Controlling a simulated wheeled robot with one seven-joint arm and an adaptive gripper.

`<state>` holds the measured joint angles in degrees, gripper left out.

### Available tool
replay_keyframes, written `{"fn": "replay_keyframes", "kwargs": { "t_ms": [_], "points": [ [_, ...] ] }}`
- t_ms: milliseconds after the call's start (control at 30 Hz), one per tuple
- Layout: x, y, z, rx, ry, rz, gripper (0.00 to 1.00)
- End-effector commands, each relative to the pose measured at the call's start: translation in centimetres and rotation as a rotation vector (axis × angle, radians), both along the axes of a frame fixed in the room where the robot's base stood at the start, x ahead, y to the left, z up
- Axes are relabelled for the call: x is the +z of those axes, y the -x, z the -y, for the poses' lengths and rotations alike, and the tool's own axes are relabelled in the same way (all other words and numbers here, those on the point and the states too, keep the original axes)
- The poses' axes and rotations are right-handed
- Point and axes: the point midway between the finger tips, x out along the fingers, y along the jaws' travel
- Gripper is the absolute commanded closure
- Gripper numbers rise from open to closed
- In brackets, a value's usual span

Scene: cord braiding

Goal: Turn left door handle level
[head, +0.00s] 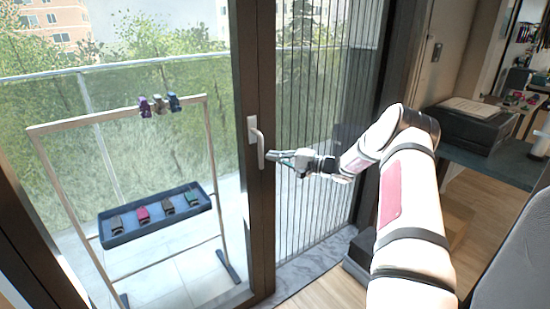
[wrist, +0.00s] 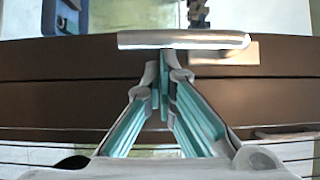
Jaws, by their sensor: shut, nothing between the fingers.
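The left door handle (head: 260,150) is a pale lever on a light plate, mounted on the dark door frame (head: 259,220). Its lever hangs down, close to vertical, in the head view. In the wrist view the handle (wrist: 185,40) lies across the picture beyond my fingertips, with its plate (wrist: 235,53) at the right. My gripper (head: 270,156) is shut and empty, just right of the lever's lower part. Its teal-lined fingers (wrist: 163,78) point at the lever in the wrist view. I cannot tell whether the tips touch it.
Behind the glass stands a wooden rack (head: 120,115) with clips on top and a blue tray (head: 155,230) holding several coloured items. A pleated screen (head: 320,110) is right of the frame. A desk (head: 490,160) with a dark box (head: 472,128) stands at the right.

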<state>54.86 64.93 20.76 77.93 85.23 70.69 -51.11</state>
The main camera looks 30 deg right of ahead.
Motion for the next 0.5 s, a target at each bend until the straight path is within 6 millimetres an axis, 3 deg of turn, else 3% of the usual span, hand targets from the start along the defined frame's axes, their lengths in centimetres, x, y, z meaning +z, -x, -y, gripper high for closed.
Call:
{"fn": "replay_keyframes", "kwargs": {
  "t_ms": [500],
  "points": [
    [-0.45, 0.04, -0.77, 0.0, -0.09, -0.003, 1.0]
  ]
}}
